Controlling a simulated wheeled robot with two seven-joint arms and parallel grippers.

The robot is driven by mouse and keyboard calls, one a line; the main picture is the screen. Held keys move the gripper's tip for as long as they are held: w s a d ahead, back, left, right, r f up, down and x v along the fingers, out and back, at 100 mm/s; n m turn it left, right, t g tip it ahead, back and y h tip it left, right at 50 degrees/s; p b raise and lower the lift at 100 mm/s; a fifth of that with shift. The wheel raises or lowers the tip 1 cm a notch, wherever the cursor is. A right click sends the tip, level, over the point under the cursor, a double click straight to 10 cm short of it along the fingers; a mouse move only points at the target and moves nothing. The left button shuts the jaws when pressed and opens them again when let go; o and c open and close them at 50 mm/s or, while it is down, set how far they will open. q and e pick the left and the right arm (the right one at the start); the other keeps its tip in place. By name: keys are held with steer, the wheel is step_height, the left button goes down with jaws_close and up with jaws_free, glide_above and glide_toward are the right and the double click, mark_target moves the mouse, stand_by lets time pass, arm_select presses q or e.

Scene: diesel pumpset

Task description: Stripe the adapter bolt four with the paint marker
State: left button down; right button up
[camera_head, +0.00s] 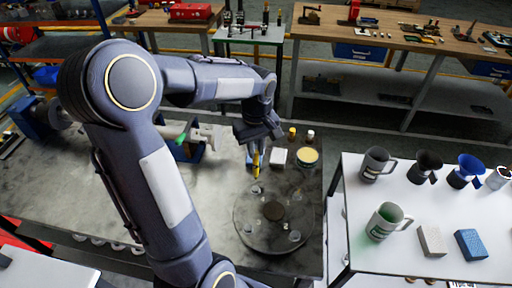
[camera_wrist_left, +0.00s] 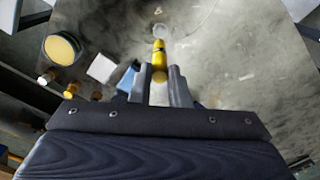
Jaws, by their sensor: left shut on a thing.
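My left gripper (camera_head: 257,149) points down over the bench and is shut on the yellow paint marker (camera_head: 256,163). The marker also shows between the fingers in the left wrist view (camera_wrist_left: 159,55). Below it is a round grey adapter disc (camera_head: 272,245) with a dark centre and several small pale bolts around it. The marker's tip is close to the bolt at the disc's back left (camera_head: 255,190). That bolt appears as a pale round spot in the left wrist view (camera_wrist_left: 159,30). I cannot tell whether they touch, nor which bolt is four. My right gripper is out of view.
A tin with a cream top (camera_head: 307,157), a white block (camera_head: 278,156) and small yellow and white-capped bottles stand behind the disc. A white table (camera_head: 400,218) with jugs, funnels and two blocks is at the right. The bench right of the disc is narrow and clear.

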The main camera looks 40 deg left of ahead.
mark_target(256, 158)
arm_select(q)
steer(key=shift+f, duration=0.1)
steer(key=shift+f+b, duration=1.9)
steer(key=shift+f, duration=0.35)
steer(key=shift+w+a, duration=0.1)
steer(key=shift+a, duration=0.1)
steer(key=shift+f, duration=0.15)
steer(key=shift+s+d, duration=0.2)
steer(key=shift+w+a, duration=0.15)
stand_by(0.8)
steer(key=shift+r, duration=0.3)
